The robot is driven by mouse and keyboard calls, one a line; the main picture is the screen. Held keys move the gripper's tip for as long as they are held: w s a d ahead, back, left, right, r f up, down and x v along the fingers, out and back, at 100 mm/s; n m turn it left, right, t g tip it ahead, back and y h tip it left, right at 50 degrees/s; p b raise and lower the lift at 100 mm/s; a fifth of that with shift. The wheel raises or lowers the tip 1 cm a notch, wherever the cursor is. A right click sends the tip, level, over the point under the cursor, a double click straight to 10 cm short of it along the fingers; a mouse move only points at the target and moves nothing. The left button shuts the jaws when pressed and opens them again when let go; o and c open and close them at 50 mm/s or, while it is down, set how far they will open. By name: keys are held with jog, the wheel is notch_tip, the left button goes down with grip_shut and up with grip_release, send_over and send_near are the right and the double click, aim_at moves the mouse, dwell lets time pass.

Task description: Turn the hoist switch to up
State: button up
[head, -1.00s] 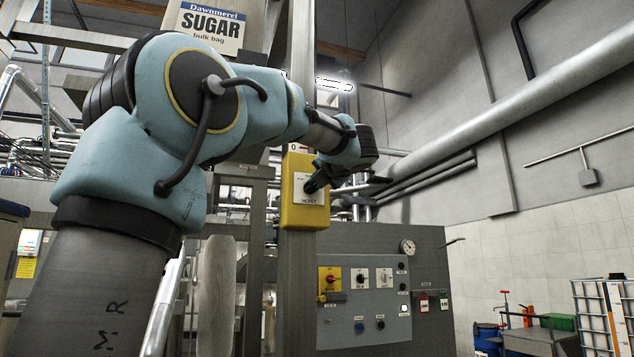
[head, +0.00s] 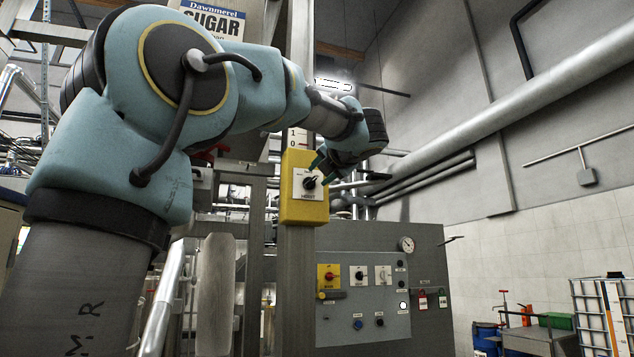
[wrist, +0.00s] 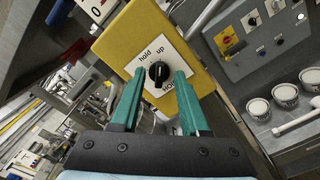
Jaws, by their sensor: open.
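The hoist switch is a black knob (head: 309,183) on a white plate on a yellow box (head: 303,211), mounted on a metal post. In the head view the knob's pointer tilts to the upper right. In the wrist view the knob (wrist: 158,72) sits below the words "hold" and "up", its narrow end leaning to the "up" side. My gripper (wrist: 153,77) is open, its two green fingers apart on either side of the knob's line and just short of it.
A grey control panel (head: 366,299) with several knobs and buttons stands below right of the box. The metal post (head: 300,270) runs up behind the box. A sugar bulk bag sign (head: 213,18) hangs above my arm.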

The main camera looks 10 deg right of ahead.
jog(key=s+b, duration=0.2)
jog(key=s, duration=0.5)
jog(key=shift+d, duration=0.45)
jog(key=shift+s, duration=0.1)
